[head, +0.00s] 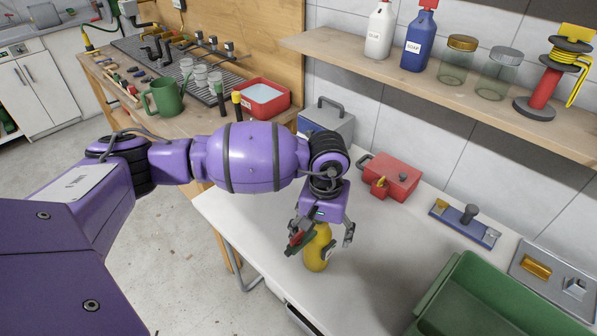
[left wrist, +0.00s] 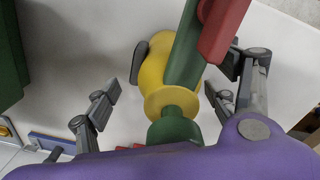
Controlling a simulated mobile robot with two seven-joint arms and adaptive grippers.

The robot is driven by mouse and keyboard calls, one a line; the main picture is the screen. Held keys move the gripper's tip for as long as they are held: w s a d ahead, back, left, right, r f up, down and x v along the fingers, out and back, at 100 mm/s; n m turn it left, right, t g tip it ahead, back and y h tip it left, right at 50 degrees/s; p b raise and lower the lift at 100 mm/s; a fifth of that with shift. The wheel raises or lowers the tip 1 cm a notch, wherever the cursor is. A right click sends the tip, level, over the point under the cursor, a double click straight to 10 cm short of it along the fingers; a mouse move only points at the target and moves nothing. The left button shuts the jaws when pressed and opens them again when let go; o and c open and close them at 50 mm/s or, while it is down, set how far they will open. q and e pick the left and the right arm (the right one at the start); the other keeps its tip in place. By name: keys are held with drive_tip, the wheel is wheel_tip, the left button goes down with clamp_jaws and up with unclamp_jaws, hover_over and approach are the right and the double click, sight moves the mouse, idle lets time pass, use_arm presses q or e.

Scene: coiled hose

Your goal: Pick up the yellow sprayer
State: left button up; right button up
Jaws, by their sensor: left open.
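The yellow sprayer (head: 318,252) stands on the white worktop, with a green and red spray head. My left gripper (head: 320,240) is over it, pointing down, and hides part of its top. In the left wrist view the sprayer's yellow body (left wrist: 154,72) and collar lie between the two fingers of my open left gripper (left wrist: 163,92). The left finger is clear of the sprayer; the right finger is close to the collar, and I cannot tell whether it touches. My right gripper is not in view.
A green bin (head: 455,262) stands at the right front. A red box (head: 390,178), a blue-grey toolbox (head: 328,123) and a blue plate with a knob (head: 465,222) lie behind. A shelf (head: 440,88) with bottles and jars hangs above. The worktop around the sprayer is clear.

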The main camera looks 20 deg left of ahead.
use_arm(q)
drive_tip(key=shift+f, duration=0.5)
drive_tip(key=c, duration=1.4)
drive_tip(key=shift+c, duration=1.2)
drive_tip(key=shift+r, duration=0.1)
drive_tip(key=shift+r, duration=0.1)
